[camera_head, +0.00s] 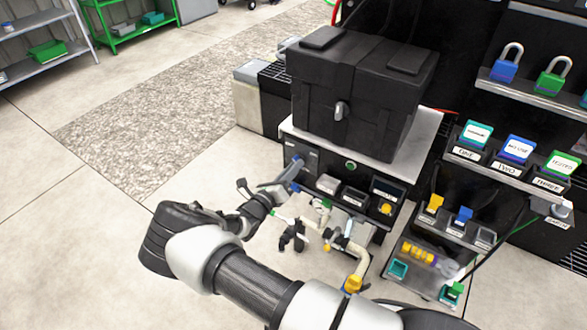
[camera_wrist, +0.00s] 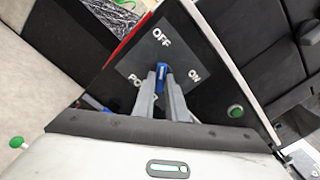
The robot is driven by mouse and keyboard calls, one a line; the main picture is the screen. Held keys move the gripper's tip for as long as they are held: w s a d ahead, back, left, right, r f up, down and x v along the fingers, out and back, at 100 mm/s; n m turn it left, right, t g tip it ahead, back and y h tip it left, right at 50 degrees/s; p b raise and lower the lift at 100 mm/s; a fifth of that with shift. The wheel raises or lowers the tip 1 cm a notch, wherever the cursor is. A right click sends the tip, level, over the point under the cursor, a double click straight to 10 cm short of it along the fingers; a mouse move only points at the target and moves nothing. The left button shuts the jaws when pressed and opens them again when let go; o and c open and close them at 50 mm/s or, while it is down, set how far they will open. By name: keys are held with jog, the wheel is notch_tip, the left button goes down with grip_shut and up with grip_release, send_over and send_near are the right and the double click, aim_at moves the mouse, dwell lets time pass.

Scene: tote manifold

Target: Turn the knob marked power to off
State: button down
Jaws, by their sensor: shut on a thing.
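The knob marked power shows as a narrow blue handle (camera_wrist: 162,75) on a dark square plate (camera_wrist: 140,62) in the wrist view. OFF is printed above it, ON to its right, and POWER at lower left, partly covered by my fingers. The blue handle stands roughly upright in that picture, in line with OFF. My gripper (camera_wrist: 162,82) is shut on the handle, with a grey finger on each side. In the head view my gripper (camera_head: 277,188) reaches the left end of the panel front, and the knob there is mostly hidden.
A large black case (camera_head: 362,88) sits on top of the panel unit. A green button (camera_head: 351,165) is right of the knob. Hoses and fittings (camera_head: 345,245) hang below, close to my arm. Labelled shelves (camera_head: 470,155) stand at right; open floor lies left.

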jog(key=shift+n, duration=0.6)
jog(key=c, duration=1.8)
grip_release()
jog(key=p+v, duration=0.1)
jog(key=v, duration=1.6)
jog(key=shift+s+p, duration=0.25)
jog(key=shift+p, duration=0.15)
jog(key=shift+a, duration=0.1)
